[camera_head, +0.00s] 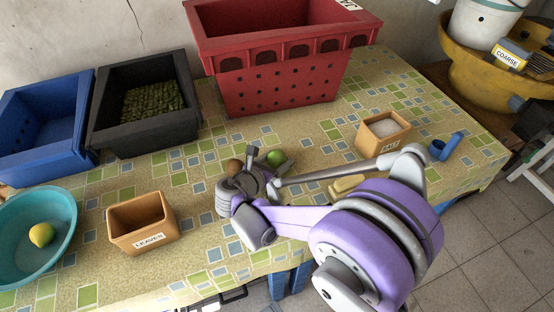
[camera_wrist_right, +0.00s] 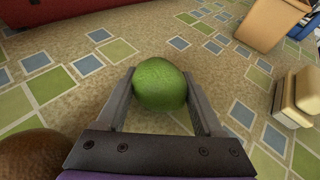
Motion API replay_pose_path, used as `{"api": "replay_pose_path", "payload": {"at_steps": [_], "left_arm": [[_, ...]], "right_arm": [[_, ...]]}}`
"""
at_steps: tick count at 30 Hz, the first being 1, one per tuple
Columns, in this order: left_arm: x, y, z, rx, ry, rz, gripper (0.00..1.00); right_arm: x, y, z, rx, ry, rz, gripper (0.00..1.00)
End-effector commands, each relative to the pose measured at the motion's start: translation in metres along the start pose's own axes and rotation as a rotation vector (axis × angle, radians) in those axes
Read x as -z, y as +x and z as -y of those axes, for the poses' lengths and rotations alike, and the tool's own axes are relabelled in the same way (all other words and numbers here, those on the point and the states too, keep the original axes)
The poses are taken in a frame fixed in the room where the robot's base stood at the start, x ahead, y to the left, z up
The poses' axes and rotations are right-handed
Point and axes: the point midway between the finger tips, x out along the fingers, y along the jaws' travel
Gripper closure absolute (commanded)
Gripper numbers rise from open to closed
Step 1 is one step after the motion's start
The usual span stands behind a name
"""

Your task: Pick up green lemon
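The green lemon (camera_head: 275,158) is a round green fruit at the middle of the table in the head view, beside my right gripper (camera_head: 254,160). In the right wrist view the green lemon (camera_wrist_right: 160,84) shows between the two fingers of my right gripper (camera_wrist_right: 159,75). The fingers stand apart, one on each side of it, very close to its sides. I cannot tell whether they touch it. The lemon's underside is hidden. My left gripper is not in view.
A brown round item (camera_head: 234,166) sits just left of the gripper; it also shows in the wrist view (camera_wrist_right: 32,155). A red crate (camera_head: 280,90) stands behind. The salt box (camera_head: 383,133) is right, the leaves box (camera_head: 141,222) left, and a teal bowl (camera_head: 66,215) holds a yellow fruit.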

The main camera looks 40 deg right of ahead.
Motion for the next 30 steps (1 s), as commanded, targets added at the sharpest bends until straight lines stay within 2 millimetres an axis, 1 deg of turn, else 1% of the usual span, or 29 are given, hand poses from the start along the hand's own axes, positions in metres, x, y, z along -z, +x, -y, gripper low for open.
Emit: {"api": "replay_pose_path", "payload": {"at_steps": [1,5,6,9,14,17,20,27,30], "left_arm": [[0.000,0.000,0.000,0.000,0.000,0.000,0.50],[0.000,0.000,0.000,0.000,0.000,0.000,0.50],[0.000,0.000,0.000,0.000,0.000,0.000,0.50],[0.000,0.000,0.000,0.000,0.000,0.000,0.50],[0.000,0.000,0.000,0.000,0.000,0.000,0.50],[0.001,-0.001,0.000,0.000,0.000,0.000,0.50],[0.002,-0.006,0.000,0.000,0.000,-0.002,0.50],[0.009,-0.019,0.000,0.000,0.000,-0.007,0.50],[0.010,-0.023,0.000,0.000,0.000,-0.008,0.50]], "right_arm": [[0.000,0.000,0.000,0.000,0.000,0.000,0.45],[0.000,0.000,0.000,0.000,0.000,0.000,0.68],[0.000,0.000,0.000,0.000,0.000,0.000,0.76],[0.000,0.000,0.000,0.000,0.000,0.000,0.92],[0.000,0.000,0.000,0.000,0.000,0.000,0.92],[-0.004,-0.002,0.001,0.000,0.000,0.000,0.92],[-0.016,-0.007,0.001,0.000,0.000,0.001,0.92],[-0.061,-0.026,0.005,0.000,0.000,0.001,0.92],[-0.077,-0.032,0.007,0.000,0.000,0.001,0.92]]}}
